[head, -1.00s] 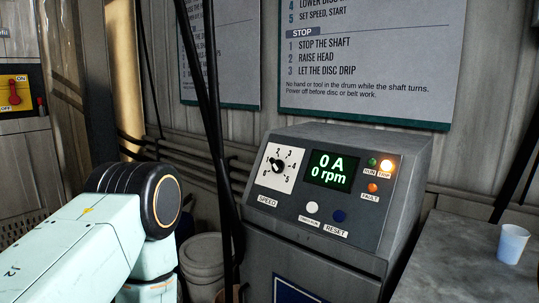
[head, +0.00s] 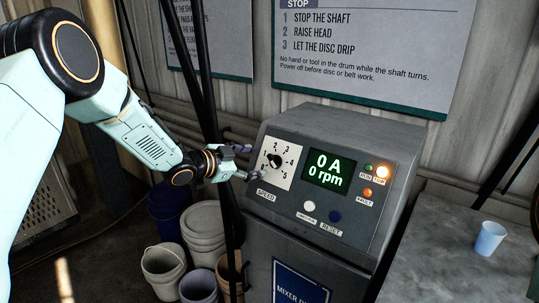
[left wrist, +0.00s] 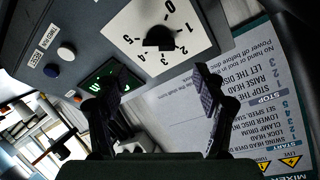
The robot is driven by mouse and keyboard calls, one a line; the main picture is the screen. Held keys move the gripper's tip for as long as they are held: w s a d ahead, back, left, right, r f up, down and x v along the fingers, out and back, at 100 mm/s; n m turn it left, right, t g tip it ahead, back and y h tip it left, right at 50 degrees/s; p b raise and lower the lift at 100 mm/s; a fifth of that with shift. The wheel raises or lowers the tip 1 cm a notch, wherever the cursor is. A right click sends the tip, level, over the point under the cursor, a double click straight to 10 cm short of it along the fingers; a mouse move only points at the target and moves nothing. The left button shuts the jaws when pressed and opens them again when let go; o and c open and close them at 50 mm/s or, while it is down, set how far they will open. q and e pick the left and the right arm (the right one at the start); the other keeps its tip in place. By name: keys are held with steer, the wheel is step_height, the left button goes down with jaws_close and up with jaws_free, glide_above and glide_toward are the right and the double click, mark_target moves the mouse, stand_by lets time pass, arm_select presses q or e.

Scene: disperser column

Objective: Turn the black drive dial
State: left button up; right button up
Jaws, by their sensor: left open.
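The black drive dial (head: 275,161) sits on a white numbered plate marked SPEED, on the sloped front of a grey control box (head: 405,170). It also shows in the left wrist view (left wrist: 158,38), upside down, beyond the fingertips. My left gripper (head: 249,162) is open, just left of the dial in the head view. In the left wrist view its two fingers (left wrist: 157,80) are spread, with the dial between their lines and apart from them. The dial's exact setting is too small to tell. My right gripper is not in view.
The green display (head: 328,169) reads 0 A and 0 rpm. A white button (head: 309,205) and a blue RESET button (head: 335,216) sit below. A dark pole (head: 210,100) stands close to my left arm. Buckets (head: 163,270) stand below.

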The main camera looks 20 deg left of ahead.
mark_target(271, 161)
arm_select(q)
steer(key=x, duration=0.7)
steer(key=shift+d+f, duration=0.15)
steer(key=shift+f, duration=0.1)
steer(key=shift+w+a+f, duration=0.1)
steer(key=shift+w+a, duration=0.05)
steer(key=shift+a, duration=0.15)
steer(key=shift+w+d+f, duration=0.15)
steer(key=shift+w, duration=0.1)
steer(key=shift+d, duration=0.25)
steer(key=shift+c, duration=1)
steer(key=shift+s+a, duration=0.2)
steer(key=shift+a, duration=0.1)
steer(key=c, duration=0.5)
steer(key=shift+d, duration=0.1)
steer(key=c, duration=0.4)
